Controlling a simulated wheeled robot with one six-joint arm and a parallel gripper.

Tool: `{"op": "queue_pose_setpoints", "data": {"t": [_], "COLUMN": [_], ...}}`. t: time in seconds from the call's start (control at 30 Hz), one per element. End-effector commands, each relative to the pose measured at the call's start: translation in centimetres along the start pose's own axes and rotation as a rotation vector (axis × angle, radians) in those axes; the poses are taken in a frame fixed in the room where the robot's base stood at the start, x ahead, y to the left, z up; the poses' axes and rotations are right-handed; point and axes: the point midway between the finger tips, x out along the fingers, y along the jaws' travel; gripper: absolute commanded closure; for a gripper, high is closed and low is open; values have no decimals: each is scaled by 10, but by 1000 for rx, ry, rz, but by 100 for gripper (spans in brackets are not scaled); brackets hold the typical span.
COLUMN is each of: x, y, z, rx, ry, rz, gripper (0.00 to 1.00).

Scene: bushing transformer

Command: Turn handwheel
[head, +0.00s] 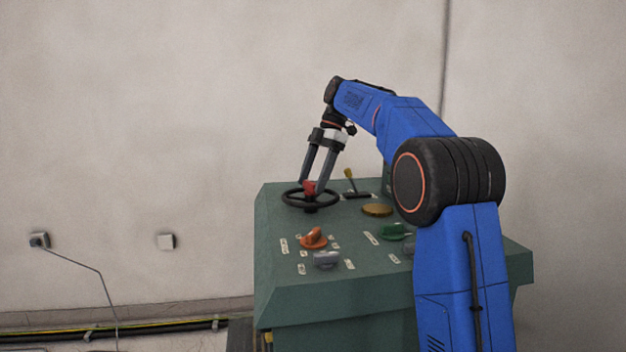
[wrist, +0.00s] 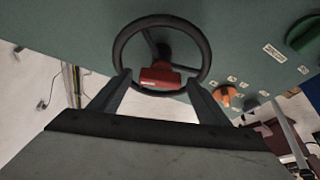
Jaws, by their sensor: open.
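The black handwheel (head: 297,203) lies flat on the top of the green console, at its back left. It has a red block (head: 310,187) on it. In the wrist view the handwheel (wrist: 118,48) shows as a full ring, with the red block (wrist: 160,77) at its near rim. My gripper (head: 313,184) points down at the handwheel with its fingers apart. In the wrist view the two fingertips of my gripper (wrist: 160,80) stand on either side of the red block, near the rim. Whether they touch the rim cannot be told.

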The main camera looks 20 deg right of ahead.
Motion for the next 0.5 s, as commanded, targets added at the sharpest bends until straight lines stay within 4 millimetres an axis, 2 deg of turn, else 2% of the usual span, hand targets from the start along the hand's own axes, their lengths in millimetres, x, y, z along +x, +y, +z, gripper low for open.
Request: {"op": "queue_pose_setpoints", "data": {"t": [0.23,0.5], "x": [-14,-32], "y": [1,1], "z": [2,52], "rx": [0,3], "ry": [0,0], "rz": [1,1], "gripper": [30,30]}}
